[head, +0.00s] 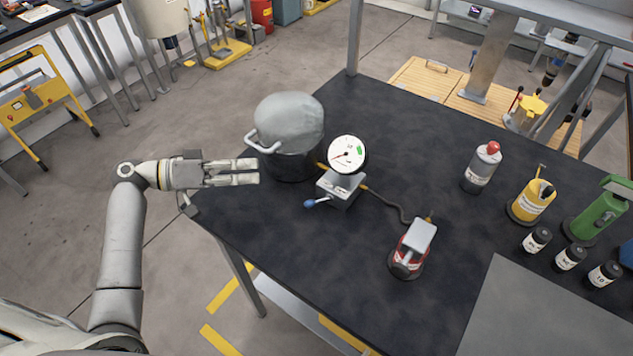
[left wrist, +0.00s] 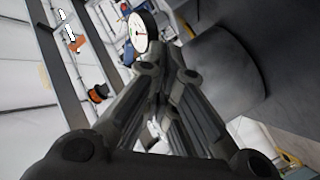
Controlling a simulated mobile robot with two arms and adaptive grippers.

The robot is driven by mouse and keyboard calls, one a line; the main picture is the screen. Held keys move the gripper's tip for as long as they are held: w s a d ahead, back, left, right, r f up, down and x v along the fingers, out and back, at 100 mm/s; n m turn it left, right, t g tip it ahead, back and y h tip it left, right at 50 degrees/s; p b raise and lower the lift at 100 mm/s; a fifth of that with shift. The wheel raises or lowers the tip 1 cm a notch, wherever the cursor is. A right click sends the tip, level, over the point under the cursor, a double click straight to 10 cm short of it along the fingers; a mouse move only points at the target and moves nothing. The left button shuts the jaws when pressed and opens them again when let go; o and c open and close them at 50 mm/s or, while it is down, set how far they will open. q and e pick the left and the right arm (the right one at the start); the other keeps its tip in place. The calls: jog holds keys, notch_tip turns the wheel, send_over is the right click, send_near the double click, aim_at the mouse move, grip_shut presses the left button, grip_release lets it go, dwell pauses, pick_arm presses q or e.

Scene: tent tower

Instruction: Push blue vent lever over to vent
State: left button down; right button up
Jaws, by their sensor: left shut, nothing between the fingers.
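The blue vent lever (head: 310,203) sticks out to the left from the grey valve block (head: 340,189) on the black table. A round white gauge (head: 347,154) stands on the block; it also shows in the left wrist view (left wrist: 138,32). A grey dome on a dark base (head: 289,123) stands behind and left of the block. My left gripper (head: 257,172) is shut and empty, left of the lever and apart from it, near the table's left edge, its fingers pointing right. My right gripper is not in view.
A hose (head: 388,204) runs from the block to a red device with a grey pedal (head: 414,245). A grey bottle with a red cap (head: 482,168), a yellow container (head: 531,202), a green device (head: 600,210) and small black jars stand at the right. The table's front left is clear.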

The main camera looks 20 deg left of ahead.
aim_at(318, 201)
pick_arm(q)
jog(key=p+x, duration=0.3)
jog(key=x, duration=0.5)
jog(key=shift+d+r+p, duration=0.1)
jog(key=shift+d+p, duration=0.1)
jog(key=shift+p, duration=0.1)
jog(key=shift+s+d+f+p, duration=0.3)
jog(key=shift+d+f+p, duration=0.1)
jog(key=shift+d+f, duration=0.15)
jog(key=shift+s+d+f+p, duration=0.25)
jog(key=shift+d+f+p, duration=0.15)
jog(key=shift+f, duration=0.3)
jog(key=shift+s+d+f, duration=0.2)
jog(key=shift+s+f, duration=0.15)
jog(key=shift+f, duration=0.15)
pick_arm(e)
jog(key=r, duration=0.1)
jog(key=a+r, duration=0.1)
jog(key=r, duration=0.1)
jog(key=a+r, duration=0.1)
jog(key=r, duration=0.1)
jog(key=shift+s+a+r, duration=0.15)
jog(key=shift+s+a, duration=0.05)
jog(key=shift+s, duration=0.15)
pick_arm(q)
jog(key=shift+d, duration=0.1)
